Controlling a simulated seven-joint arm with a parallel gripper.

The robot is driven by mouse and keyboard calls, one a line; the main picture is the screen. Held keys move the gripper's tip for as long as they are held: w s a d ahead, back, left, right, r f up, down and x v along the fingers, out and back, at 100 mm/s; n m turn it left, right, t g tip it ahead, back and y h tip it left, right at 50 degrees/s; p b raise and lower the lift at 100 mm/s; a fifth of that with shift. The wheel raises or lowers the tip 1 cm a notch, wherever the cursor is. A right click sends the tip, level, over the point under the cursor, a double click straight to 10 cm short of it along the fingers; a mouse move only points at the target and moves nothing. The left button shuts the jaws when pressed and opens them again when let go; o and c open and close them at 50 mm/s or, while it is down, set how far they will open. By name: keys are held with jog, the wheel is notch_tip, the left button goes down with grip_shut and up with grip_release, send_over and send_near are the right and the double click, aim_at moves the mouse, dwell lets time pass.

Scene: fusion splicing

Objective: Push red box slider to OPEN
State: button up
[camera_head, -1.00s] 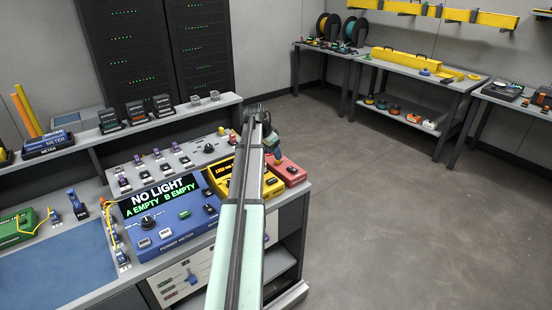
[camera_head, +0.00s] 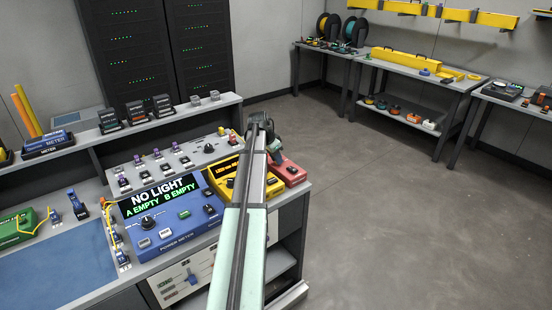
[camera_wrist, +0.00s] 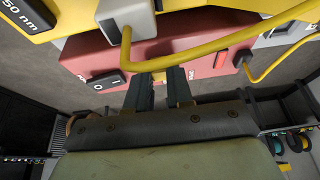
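The red box (camera_head: 289,170) stands at the right end of the bench, partly behind my arm. In the wrist view the red box (camera_wrist: 185,62) spans the upper middle. A black switch (camera_wrist: 105,80) with I and O marks is on its left part, and a bright red strip (camera_wrist: 221,60) is on its right part.
A yellow cable (camera_wrist: 215,45) runs across the red box from a grey connector (camera_wrist: 127,20). A yellow box (camera_head: 228,175) and the blue power meter (camera_head: 170,215), reading NO LIGHT, stand left of the red box. Open floor lies to the right.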

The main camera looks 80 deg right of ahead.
aim_at(270, 160)
grip_shut()
jog(key=w+d, duration=0.3)
jog(key=shift+d, duration=0.15)
jog(key=o, duration=0.5)
grip_release()
jog(key=shift+w, duration=0.1)
jog(key=shift+o, duration=0.2)
jog(key=v, duration=1.3)
jog(key=shift+r, duration=0.35)
jog(key=shift+w, duration=0.1)
